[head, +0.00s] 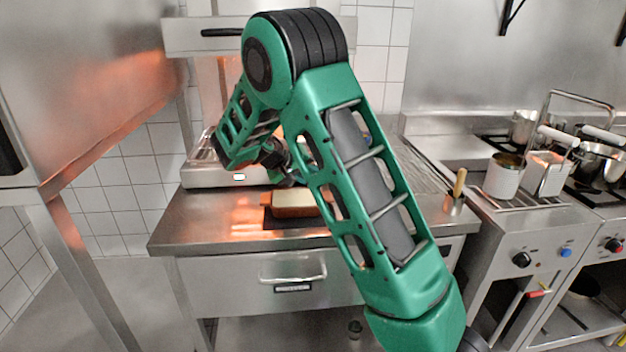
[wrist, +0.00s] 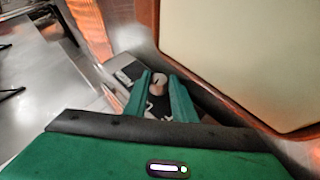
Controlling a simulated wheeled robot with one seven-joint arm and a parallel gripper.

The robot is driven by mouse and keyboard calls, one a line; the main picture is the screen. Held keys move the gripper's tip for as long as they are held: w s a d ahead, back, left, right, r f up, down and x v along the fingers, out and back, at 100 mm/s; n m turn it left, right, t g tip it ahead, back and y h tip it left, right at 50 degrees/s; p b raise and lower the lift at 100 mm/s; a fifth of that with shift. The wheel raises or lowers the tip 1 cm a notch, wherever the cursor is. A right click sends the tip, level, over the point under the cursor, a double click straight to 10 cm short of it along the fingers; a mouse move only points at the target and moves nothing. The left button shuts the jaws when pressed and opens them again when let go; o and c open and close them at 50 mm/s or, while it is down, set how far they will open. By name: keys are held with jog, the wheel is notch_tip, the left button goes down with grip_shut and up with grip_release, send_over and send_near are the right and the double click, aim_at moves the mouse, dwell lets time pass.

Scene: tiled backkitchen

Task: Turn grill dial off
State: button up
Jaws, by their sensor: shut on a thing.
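The grill (head: 205,172) is a steel unit on the left of the counter, with a small white-lit display on its front edge. A round greyish-pink knob (wrist: 160,80), which looks like the grill dial, shows in the wrist view between my two green fingers. My gripper (wrist: 160,88) is shut on this dial. The dial's pointer direction is too small to read. In the head view my gripper (head: 288,180) is low at the grill's front right, partly behind my arm. The dial is hidden there.
A brown block with a cream top (head: 293,203) stands on a dark mat close below my gripper. A cream panel with a brown rim (wrist: 245,55) fills the wrist view's right. Pots (head: 503,176) and a wooden-handled tool (head: 459,184) stand right. The counter's left front (head: 190,225) is clear.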

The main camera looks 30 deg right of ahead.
jog(key=shift+w+a+f, duration=0.1)
jog(key=shift+a, duration=0.05)
dwell(0.4)
jog(key=o, duration=0.8)
jog(key=v, duration=1)
jog(key=shift+w+a, duration=0.1)
jog(key=shift+a, duration=0.35)
